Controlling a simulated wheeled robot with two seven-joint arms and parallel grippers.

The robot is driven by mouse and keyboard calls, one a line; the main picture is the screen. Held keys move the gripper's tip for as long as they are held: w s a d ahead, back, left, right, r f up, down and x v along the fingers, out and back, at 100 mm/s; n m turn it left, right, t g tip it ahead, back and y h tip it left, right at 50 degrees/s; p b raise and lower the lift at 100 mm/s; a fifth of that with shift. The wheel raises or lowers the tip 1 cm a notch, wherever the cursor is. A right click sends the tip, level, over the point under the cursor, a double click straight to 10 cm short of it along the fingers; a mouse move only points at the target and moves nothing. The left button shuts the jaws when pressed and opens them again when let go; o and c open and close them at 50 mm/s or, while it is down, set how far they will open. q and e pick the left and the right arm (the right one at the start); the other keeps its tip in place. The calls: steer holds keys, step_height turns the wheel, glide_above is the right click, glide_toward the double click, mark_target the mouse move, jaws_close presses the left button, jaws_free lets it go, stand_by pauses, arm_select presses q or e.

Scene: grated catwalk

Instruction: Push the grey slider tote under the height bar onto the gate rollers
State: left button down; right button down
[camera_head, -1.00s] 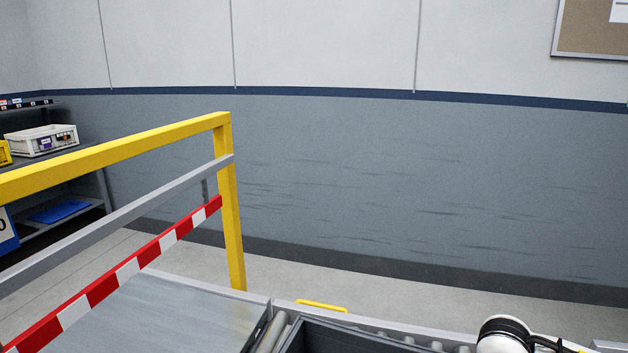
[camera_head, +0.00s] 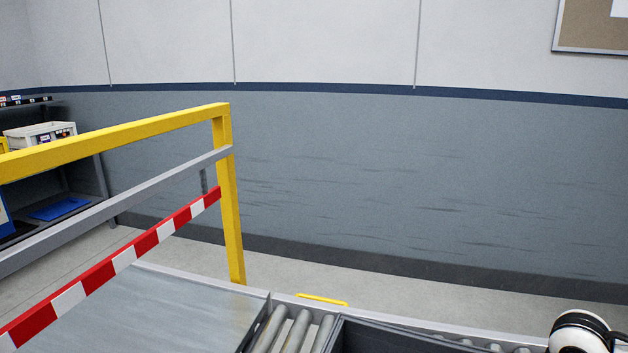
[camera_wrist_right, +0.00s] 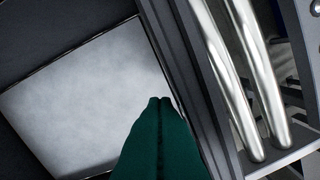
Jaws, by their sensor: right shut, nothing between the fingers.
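The dark grey tote (camera_head: 400,340) shows only its upper rim and inner wall at the bottom edge of the head view. In the right wrist view its wall (camera_wrist_right: 185,75) runs beside a pale flat surface. My right gripper (camera_wrist_right: 159,101) has green fingers pressed together with nothing between them, over that pale surface near the wall; contact cannot be told. The red-and-white striped height bar (camera_head: 140,246) hangs at the left, over a flat grey metal plate (camera_head: 165,310). Bare rollers (camera_head: 292,332) lie between plate and tote. My left gripper is out of view.
A yellow frame (camera_head: 232,210) with a grey rail (camera_head: 120,212) stands around the striped bar. A yellow handle (camera_head: 322,299) sits on the far side rail. Shelves with a white bin (camera_head: 40,135) stand at the far left. The floor behind is clear.

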steer(key=shift+s+d, duration=0.25)
steer(key=shift+d, duration=0.55)
steer(key=shift+w+a+b, duration=0.15)
steer(key=shift+w+a, duration=0.15)
steer(key=shift+a, duration=0.65)
steer(key=shift+w+a+b, duration=0.15)
steer(key=shift+w+a, duration=0.1)
steer(key=shift+a, duration=0.65)
step_height(320, 180, up, 8)
steer(key=p, duration=0.4)
steer(key=shift+p, duration=0.35)
